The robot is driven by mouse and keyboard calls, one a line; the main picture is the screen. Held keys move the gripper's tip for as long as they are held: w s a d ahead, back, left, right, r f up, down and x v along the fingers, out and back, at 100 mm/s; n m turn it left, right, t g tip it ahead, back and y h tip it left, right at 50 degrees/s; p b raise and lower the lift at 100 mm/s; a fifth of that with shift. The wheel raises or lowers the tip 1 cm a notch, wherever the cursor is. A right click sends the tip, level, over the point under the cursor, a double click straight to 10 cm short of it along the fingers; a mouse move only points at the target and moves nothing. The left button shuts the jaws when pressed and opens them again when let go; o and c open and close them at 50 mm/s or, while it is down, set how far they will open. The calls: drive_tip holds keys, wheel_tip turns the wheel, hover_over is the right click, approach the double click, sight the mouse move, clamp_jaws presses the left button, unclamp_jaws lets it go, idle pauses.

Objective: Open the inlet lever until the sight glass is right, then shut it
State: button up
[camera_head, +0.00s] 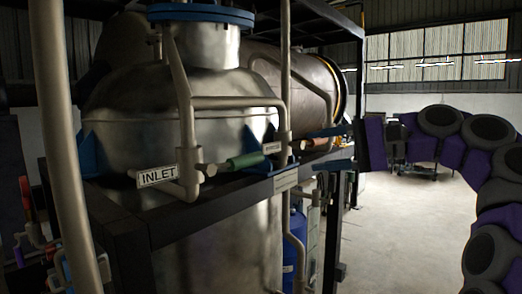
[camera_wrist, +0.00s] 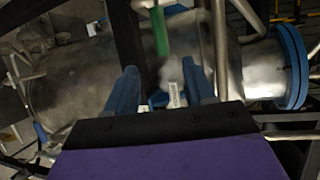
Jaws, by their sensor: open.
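The green lever handle (camera_head: 245,160) lies roughly level on the pipework, right of the white INLET label (camera_head: 157,176). My gripper (camera_head: 306,150), with two blue fingers, is open and comes in from the right, apart from the green handle. In the wrist view, the gap between my fingers (camera_wrist: 160,85) is empty, and the green handle (camera_wrist: 159,30) stands upright beyond it. A small white tag (camera_wrist: 173,95) shows between the fingers. I cannot make out a sight glass in either view.
A metal tank (camera_head: 190,90) with a blue flange stands behind the pipes. An orange handle (camera_head: 314,143) is near my fingers. A dark frame beam (camera_head: 210,210) runs below the lever. A blue drum (camera_head: 298,235) stands lower down. Open floor (camera_head: 410,230) lies right.

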drive_tip(key=b, duration=0.2)
approach(254, 160)
drive_tip(key=a, duration=0.4)
drive_tip(key=shift+w+a+f+b, duration=0.3)
drive_tip(key=shift+w+f+b, duration=0.3)
drive_tip(key=shift+w+f, duration=0.1)
drive_tip(key=x, duration=0.6)
drive_tip(key=s+x, duration=0.1)
drive_tip(key=x, duration=0.2)
drive_tip(key=shift+w+a+r, duration=0.15)
drive_tip(key=shift+a+r, duration=0.15)
drive_tip(key=shift+a, duration=0.4)
drive_tip(key=shift+w+d, duration=0.2)
drive_tip(key=shift+d, duration=1)
drive_tip(key=shift+c, duration=0.2)
drive_tip(key=shift+s+d, duration=0.1)
drive_tip(key=shift+c, duration=0.8)
drive_tip(key=shift+a, duration=0.7)
drive_tip(key=c, duration=0.4)
drive_tip(key=shift+d, duration=0.1)
clamp_jaws()
